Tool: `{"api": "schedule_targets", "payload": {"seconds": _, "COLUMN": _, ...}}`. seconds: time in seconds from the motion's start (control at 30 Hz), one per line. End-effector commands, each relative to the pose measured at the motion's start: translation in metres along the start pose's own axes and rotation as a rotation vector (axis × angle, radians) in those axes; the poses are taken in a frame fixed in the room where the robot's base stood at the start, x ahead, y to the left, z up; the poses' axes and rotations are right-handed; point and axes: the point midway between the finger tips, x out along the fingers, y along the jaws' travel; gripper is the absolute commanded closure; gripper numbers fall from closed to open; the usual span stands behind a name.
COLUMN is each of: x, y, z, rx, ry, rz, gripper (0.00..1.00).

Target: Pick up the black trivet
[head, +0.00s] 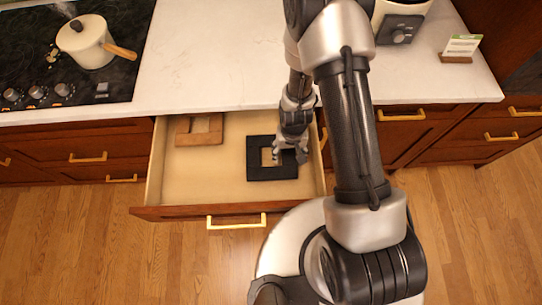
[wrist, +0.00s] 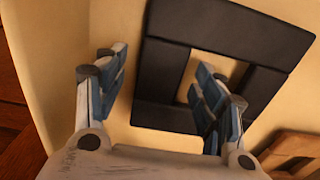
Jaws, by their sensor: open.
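The black trivet (head: 260,172) is a flat square frame with a square hole. It lies in the right part of the open drawer (head: 190,185). In the wrist view the trivet (wrist: 225,28) fills the upper middle. My gripper (head: 289,153) is over the trivet's right side in the head view. In the wrist view my gripper (wrist: 160,85) is open and empty, with its blue-padded fingers spread on either side of one bar of the trivet. One finger overlaps the central hole. I cannot tell whether the fingers touch the trivet.
A brown wooden trivet (head: 200,130) lies at the drawer's back left and shows in the wrist view (wrist: 290,148). The drawer's right wall is close to my gripper. The counter (head: 215,60) overhangs behind. A white pot (head: 85,45) stands on the stove. The drawer's front left is bare.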

Motion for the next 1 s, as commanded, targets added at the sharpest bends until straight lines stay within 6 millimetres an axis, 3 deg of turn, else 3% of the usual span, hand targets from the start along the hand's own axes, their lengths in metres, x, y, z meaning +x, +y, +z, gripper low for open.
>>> {"api": "schedule_targets", "payload": {"seconds": 0.9, "x": -0.0004, "y": 0.0000, "z": 0.0002, "rx": 0.000, "ry": -0.001, "rz": 0.000, "gripper": 0.97}}
{"api": "schedule_targets", "payload": {"seconds": 1.0, "x": -0.0006, "y": 0.0000, "z": -0.0001, "rx": 0.000, "ry": 0.000, "rz": 0.000, "gripper": 0.98}}
